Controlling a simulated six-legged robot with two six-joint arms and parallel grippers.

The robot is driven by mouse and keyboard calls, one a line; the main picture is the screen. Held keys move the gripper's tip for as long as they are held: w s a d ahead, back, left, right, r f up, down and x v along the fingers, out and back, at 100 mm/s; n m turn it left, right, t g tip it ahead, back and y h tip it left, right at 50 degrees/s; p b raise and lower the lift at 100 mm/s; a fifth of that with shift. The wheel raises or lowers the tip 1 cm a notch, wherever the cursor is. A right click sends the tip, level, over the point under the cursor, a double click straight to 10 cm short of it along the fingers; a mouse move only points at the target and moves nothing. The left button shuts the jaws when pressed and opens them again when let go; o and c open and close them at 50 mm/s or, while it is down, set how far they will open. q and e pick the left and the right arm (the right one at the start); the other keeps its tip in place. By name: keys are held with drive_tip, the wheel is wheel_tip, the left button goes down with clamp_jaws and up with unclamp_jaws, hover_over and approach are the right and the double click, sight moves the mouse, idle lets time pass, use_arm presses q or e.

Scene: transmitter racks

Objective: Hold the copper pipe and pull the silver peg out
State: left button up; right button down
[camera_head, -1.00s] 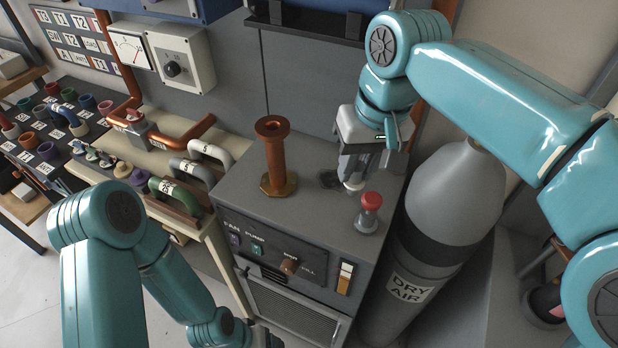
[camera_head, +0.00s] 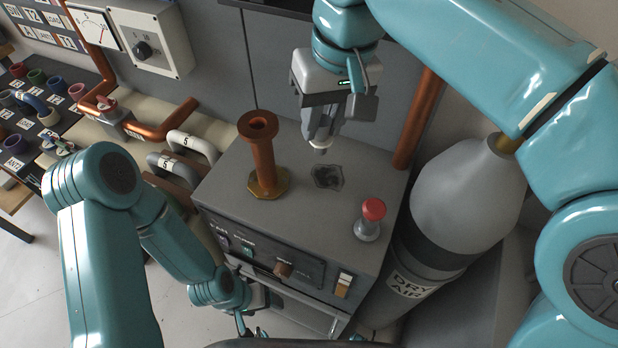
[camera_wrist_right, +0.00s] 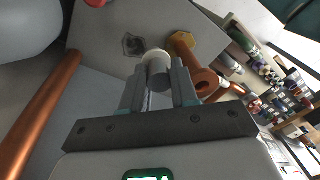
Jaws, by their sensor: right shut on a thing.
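The copper pipe (camera_head: 263,150) stands upright in a brass flange on the grey cabinet top; it also shows in the right wrist view (camera_wrist_right: 196,68). My right gripper (camera_head: 320,138) is shut on the silver peg (camera_wrist_right: 157,62), a short pale cylinder between its fingers. The peg's lower end (camera_head: 320,149) shows below the fingers, above the cabinet top and behind a dark angular patch (camera_head: 327,177). My left gripper (camera_head: 252,324) is low in front of the cabinet, away from the pipe. Its fingers are mostly hidden, so I cannot tell its opening.
A red-capped post (camera_head: 371,218) stands at the cabinet's right front. A grey air cylinder (camera_head: 452,205) stands right of the cabinet (camera_head: 222,188). A long copper tube (camera_head: 417,120) rises behind. Pale handles (camera_head: 190,147) sit to the left.

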drive_tip(key=f+b, duration=0.1)
drive_tip(key=f, duration=1.7)
drive_tip(key=shift+s+d+f+b, duration=0.15)
drive_tip(key=shift+s+f+b, duration=0.1)
drive_tip(key=shift+b, duration=0.1)
drive_tip(key=shift+f, duration=0.1)
drive_tip(key=shift+d, duration=0.1)
drive_tip(key=c, duration=0.9)
unclamp_jaws()
drive_tip(key=shift+f, duration=0.15)
drive_tip(key=shift+o, duration=0.2)
